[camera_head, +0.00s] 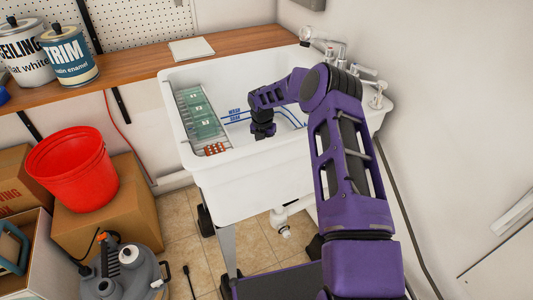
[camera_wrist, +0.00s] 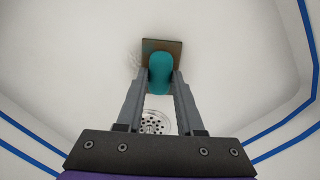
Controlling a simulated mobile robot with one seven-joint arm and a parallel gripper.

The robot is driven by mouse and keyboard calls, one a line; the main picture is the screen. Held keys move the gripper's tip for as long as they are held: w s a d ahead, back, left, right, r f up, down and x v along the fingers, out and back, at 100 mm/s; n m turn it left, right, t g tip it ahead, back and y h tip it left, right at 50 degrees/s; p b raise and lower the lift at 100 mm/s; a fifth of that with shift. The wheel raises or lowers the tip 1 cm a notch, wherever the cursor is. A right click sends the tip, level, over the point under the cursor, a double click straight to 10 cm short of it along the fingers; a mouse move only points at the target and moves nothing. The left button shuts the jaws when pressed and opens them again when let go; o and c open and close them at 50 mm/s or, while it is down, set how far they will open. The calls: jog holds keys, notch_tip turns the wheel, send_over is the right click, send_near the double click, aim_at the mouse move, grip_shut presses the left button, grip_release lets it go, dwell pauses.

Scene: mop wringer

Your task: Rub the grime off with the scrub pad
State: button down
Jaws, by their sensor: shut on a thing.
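The scrub pad (camera_wrist: 174,45) shows in the wrist view as a flat brown square with a rounded teal grip (camera_wrist: 160,68). My gripper (camera_wrist: 160,80) is shut on the teal grip, with one grey finger on each side. The pad is over or against the white inner surface of the sink (camera_wrist: 225,70); I cannot tell if it touches. Faint grey streaks, likely grime (camera_wrist: 132,56), show just left of the pad. In the head view my gripper (camera_head: 262,132) is inside the white sink (camera_head: 255,185); the pad is hidden there.
The drain (camera_wrist: 155,122) lies below the pad in the wrist view. A rack with green items (camera_head: 202,118) runs along the sink's left side. Taps (camera_head: 325,38) stand at the back right. A wooden counter (camera_head: 140,72) with paint cans (camera_head: 70,55) and a red bucket (camera_head: 73,168) are left.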

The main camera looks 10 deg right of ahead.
jog(key=shift+w+a+f+b, duration=0.15)
jog(key=shift+w+f+b, duration=0.1)
jog(key=shift+w+b, duration=0.6)
jog(key=shift+w+a+r+b, duration=0.1)
jog(key=shift+w+b, duration=0.2)
jog(key=shift+w, duration=0.25)
jog(key=shift+w+a+b, duration=0.2)
jog(key=shift+w+b, duration=0.2)
jog(key=shift+w, duration=0.45)
jog(key=shift+w+a+r, duration=0.1)
jog(key=shift+w, duration=0.4)
jog(key=shift+r, duration=0.2)
notch_tip(320, 180, up, 7)
jog(key=p, duration=0.3)
jog(key=shift+f, duration=0.1)
